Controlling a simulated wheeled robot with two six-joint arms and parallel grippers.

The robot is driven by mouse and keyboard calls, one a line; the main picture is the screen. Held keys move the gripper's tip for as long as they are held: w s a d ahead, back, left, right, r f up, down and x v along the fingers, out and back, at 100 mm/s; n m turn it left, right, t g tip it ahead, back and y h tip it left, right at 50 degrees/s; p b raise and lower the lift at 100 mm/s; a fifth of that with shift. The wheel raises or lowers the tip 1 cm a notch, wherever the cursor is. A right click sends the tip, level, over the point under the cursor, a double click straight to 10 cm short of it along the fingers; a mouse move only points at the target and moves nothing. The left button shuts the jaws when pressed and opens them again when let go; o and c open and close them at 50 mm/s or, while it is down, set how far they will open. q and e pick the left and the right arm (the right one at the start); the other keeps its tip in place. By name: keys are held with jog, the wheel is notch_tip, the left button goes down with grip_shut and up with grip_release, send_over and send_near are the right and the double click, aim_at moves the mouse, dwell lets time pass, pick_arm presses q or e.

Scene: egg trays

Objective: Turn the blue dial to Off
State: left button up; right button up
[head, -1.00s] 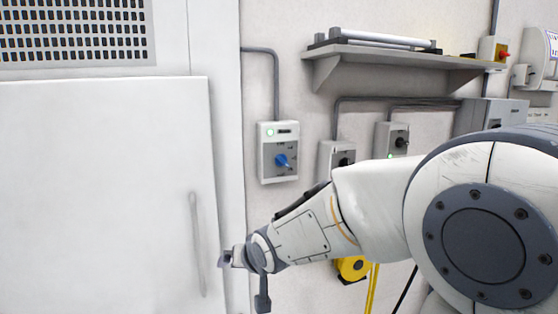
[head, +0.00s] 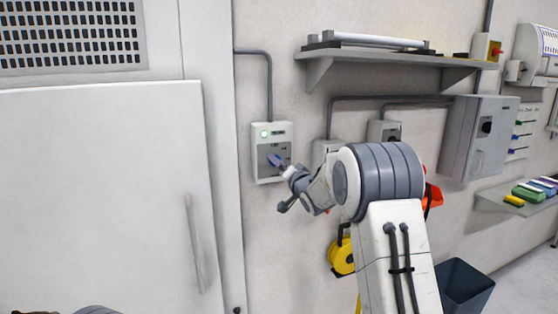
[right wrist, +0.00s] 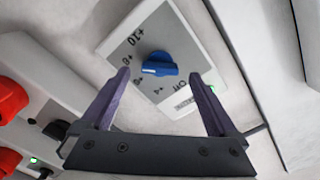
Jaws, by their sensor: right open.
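The blue dial (right wrist: 160,66) sits on a grey-white control box (head: 258,140) on the wall. In the right wrist view its printed marks include Off, +4, +8 and +10. The dial's pale mark is on the left end of its grip, on the side of the plus numbers, away from Off. My right gripper (right wrist: 160,75) is open, its two purple fingers spread on either side of the dial; I cannot tell whether they touch it. In the head view the right gripper (head: 280,166) is at the box front and largely covers the dial.
A white cabinet door (head: 100,190) stands left of the box. A second wall box (head: 325,150) is close on the right, partly behind my arm. A shelf (head: 390,55) juts out above. A yellow reel (head: 342,256) hangs below.

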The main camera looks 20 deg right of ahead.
jog(key=shift+w, duration=1.15)
jog(key=c, duration=1.4)
